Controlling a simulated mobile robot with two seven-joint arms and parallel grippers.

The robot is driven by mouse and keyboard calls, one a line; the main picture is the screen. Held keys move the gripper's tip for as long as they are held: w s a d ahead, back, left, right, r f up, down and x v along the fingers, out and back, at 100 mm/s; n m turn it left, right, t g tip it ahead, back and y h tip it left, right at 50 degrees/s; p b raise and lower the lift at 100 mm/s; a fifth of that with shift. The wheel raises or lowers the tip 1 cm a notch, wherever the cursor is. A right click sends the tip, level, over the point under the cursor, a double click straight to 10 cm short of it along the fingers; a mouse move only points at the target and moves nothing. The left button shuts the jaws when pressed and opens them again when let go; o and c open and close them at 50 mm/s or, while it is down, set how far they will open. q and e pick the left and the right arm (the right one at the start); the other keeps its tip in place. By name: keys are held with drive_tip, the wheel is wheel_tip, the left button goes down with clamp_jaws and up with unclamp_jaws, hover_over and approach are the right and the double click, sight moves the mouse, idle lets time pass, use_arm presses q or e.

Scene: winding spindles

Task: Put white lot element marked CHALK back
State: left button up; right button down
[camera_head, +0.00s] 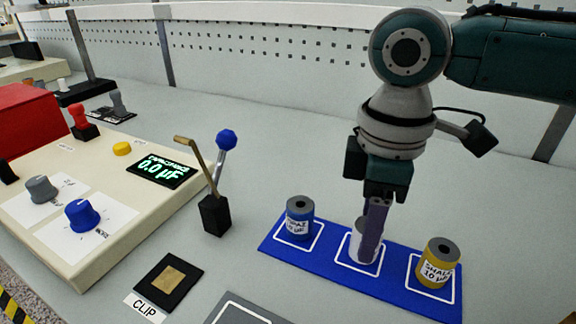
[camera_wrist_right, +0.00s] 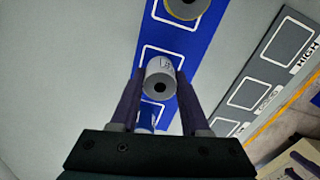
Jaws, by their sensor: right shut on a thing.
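The white lot element (camera_head: 364,246) stands upright at the middle outlined square of the blue mat (camera_head: 408,301). My right gripper (camera_head: 373,228) points down over it and is shut on it, with its fingers hiding part of the element. In the right wrist view the white element (camera_wrist_right: 160,80) sits between the two fingers of my right gripper (camera_wrist_right: 160,95). Its lettering is mostly hidden, so I cannot read the whole mark. The element seems to touch the mat. My left gripper is not in view.
A blue spool (camera_head: 299,218) stands left of the white element and a yellow spool (camera_head: 437,263) right of it, both close to my gripper. A lever post (camera_head: 214,213) and a control panel (camera_head: 105,215) are at the left. A grey mat (camera_wrist_right: 262,88) has empty outlined squares.

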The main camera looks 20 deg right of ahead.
drive_tip(key=shift+c, duration=1.9)
unclamp_jaws()
drive_tip(key=shift+f, duration=0.1)
wheel_tip(320, 180, up, 12)
drive_tip(key=p, duration=0.2)
drive_tip(key=s+a+f+y, duration=0.1)
drive_tip(key=s+a+f, duration=0.1)
drive_tip(key=a, duration=0.1)
drive_tip(key=s+a+f+m+t+y, duration=0.1)
drive_tip(key=s+a+f, duration=0.2)
drive_tip(key=a, duration=0.1)
drive_tip(key=s+a+f+m+t+y, duration=0.1)
drive_tip(key=s+a+f, duration=0.2)
drive_tip(key=shift+s+a+f, duration=0.1)
drive_tip(key=shift+a+f, duration=0.1)
drive_tip(key=shift+a, duration=0.1)
drive_tip(key=s+d+m, duration=0.1)
drive_tip(key=s+m+t, duration=0.1)
drive_tip(key=s+d+f+m, duration=0.1)
drive_tip(key=shift+s+d+f+m+h, duration=0.1)
drive_tip(key=shift+s+d+m+h, duration=0.2)
drive_tip(key=shift+s+m+h, duration=0.1)
drive_tip(key=s+d+m+h, duration=0.1)
drive_tip(key=s+d, duration=0.1)
drive_tip(key=s+d+m+h, duration=0.1)
drive_tip(key=s+d, duration=0.1)
drive_tip(key=d, duration=0.1)
drive_tip(key=shift+f+m+t, duration=0.2)
drive_tip(key=shift+m+t, duration=0.1)
